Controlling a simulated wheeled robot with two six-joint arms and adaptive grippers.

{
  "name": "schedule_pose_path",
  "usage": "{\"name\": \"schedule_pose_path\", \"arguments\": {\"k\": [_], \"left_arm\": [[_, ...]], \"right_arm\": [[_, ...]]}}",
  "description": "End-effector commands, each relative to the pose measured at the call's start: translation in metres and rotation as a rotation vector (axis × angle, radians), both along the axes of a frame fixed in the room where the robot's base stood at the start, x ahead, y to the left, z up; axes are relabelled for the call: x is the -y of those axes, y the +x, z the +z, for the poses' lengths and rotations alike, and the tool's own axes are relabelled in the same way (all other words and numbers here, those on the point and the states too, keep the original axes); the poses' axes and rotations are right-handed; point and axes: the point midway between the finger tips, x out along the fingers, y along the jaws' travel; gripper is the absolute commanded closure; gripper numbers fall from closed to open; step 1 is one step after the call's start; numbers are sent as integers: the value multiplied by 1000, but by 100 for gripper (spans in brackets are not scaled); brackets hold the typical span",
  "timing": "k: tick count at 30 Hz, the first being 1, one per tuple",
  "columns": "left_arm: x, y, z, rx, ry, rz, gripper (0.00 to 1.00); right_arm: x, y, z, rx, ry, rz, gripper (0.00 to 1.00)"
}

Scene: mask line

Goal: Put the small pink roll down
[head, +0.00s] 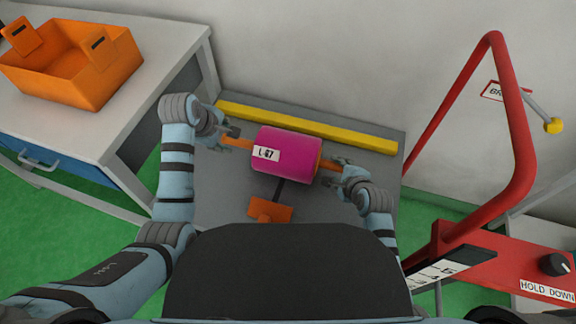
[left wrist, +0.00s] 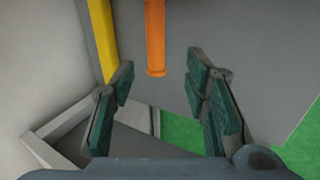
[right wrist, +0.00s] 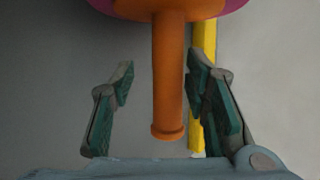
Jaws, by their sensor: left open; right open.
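My left gripper (head: 224,137) is open at the left shaft end. In the left wrist view the shaft end (left wrist: 155,40) is ahead of the open fingers (left wrist: 160,85). My right gripper (head: 344,172) is open around the right shaft end. In the right wrist view the shaft (right wrist: 168,80) lies between the open fingers (right wrist: 163,85), with no finger visibly touching it.
A yellow bar (head: 310,126) runs along the stand's back edge. An orange piece (head: 270,210) sits at its front. An orange crate (head: 75,75) stands on the left table (head: 130,115). A red frame (head: 522,150) with a "HOLD DOWN" panel rises at the right.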

Motion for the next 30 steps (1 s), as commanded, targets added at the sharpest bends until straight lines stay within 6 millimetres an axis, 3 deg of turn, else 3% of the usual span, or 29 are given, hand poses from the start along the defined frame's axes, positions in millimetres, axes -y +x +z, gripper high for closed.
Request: {"name": "schedule_pose_path", "arguments": {"k": [5, 12, 18, 30], "left_arm": [[-1, -4, 7, -1, 0, 0, 58], [-1, -4, 7, -1, 0, 0, 58], [-1, -3, 7, 0, 0, 0, 58], [-1, -3, 7, 0, 0, 0, 58]], "right_arm": [[3, -12, 10, 2, 0, -1, 58], [13, -60, 53, 2, 0, -1, 58], [18, -87, 76, 0, 0, 0, 58], [19, -90, 79, 0, 0, 0, 58]]}}
